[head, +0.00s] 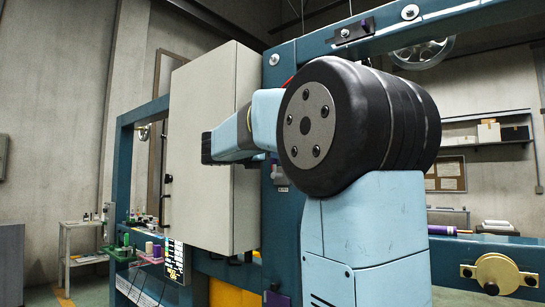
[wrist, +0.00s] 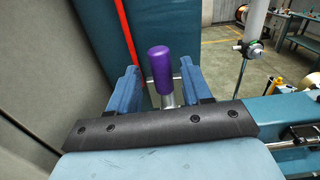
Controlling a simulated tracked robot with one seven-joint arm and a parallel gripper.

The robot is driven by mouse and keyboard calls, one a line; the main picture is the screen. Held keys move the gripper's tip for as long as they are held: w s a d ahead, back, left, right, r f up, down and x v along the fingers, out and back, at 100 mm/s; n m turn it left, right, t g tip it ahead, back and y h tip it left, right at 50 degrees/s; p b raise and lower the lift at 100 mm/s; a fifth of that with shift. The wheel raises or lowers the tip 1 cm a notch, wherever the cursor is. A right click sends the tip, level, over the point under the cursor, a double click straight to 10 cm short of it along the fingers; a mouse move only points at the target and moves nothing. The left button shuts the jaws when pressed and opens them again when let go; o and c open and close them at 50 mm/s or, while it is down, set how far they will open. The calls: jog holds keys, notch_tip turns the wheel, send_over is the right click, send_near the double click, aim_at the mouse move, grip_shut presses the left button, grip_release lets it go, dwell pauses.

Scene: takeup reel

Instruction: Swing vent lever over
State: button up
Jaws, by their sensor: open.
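A lever with a purple cylindrical grip (wrist: 159,68) on a bright metal shaft shows in the wrist view, in front of a teal panel. My gripper (wrist: 158,72) is open, with one blue finger to the left of the lever and one to the right. The grip appears in the gap between the fingers, with space visible on both sides. I cannot tell how deep it sits between them. The lower shaft is hidden behind the dark gripper body. In the head view my own arm hides the gripper and most of the lever's area.
A large pale grey cabinet (head: 205,150) stands left of my arm on a teal frame (head: 370,38). A red stripe (wrist: 125,40) runs up the panel beside the lever. A metal post with a knob (wrist: 255,50) stands to the right.

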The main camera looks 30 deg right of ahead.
jog(key=shift+v, duration=3)
jog(key=shift+a, duration=0.15)
jog(key=v, duration=1.3)
jog(key=shift+a, duration=0.25)
jog(key=shift+s+r, duration=0.1)
